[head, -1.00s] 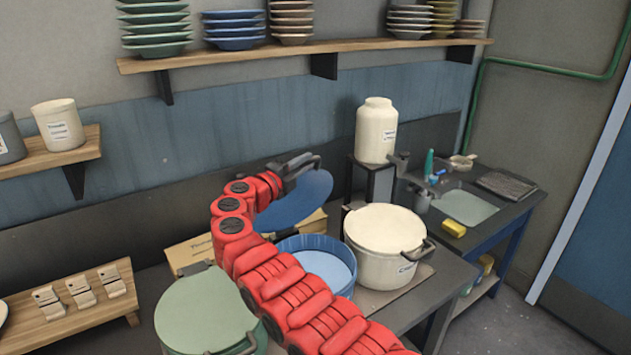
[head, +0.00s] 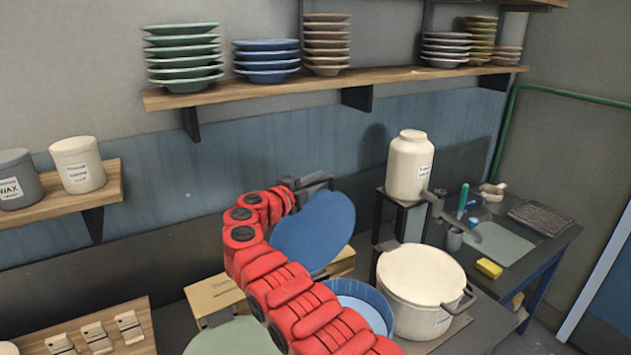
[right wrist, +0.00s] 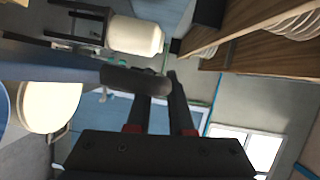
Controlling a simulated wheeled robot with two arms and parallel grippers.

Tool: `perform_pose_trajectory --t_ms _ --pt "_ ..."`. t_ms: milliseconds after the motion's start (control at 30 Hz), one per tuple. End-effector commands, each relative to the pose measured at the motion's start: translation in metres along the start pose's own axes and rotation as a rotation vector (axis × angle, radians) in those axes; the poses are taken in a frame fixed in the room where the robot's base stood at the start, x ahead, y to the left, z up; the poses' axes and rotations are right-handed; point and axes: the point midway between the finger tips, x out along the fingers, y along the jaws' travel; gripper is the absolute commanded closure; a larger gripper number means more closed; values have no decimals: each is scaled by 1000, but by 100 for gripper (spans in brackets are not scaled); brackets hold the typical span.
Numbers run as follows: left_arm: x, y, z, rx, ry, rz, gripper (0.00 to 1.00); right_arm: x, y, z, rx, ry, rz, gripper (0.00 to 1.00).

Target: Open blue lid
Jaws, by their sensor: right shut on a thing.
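My right gripper (head: 312,184) is shut on the dark handle of the blue lid (head: 314,232). The lid is held in the air, steeply tilted, above and a little left of the blue pot (head: 372,303). The pot is open at the top, and my red right arm covers its left part. In the right wrist view, my right gripper (right wrist: 160,84) is at the dark handle (right wrist: 132,78), and the lid (right wrist: 50,68) shows as a blue strip, nearly edge-on. My left gripper is not in view.
A white pot with a cream lid (head: 422,272) stands right of the blue pot. A green lid (head: 236,338) is at the front left. A cardboard box (head: 213,295) stands behind. A cream jar (head: 409,168) is on a black stand. Plates line the shelf (head: 300,89) above.

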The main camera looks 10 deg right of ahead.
Motion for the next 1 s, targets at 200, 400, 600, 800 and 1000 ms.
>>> perform_pose_trajectory --t_ms 200,400,600,800,1000 --pt "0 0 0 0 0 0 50 0 1 0 -2 0 1 73" --pt "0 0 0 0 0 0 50 0 1 0 -1 0 1 50" --pt "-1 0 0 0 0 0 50 -1 1 0 -1 0 1 50" --pt "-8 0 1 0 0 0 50 -14 2 1 4 -2 -2 50" --pt "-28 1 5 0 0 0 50 -56 7 2 7 -7 1 50"
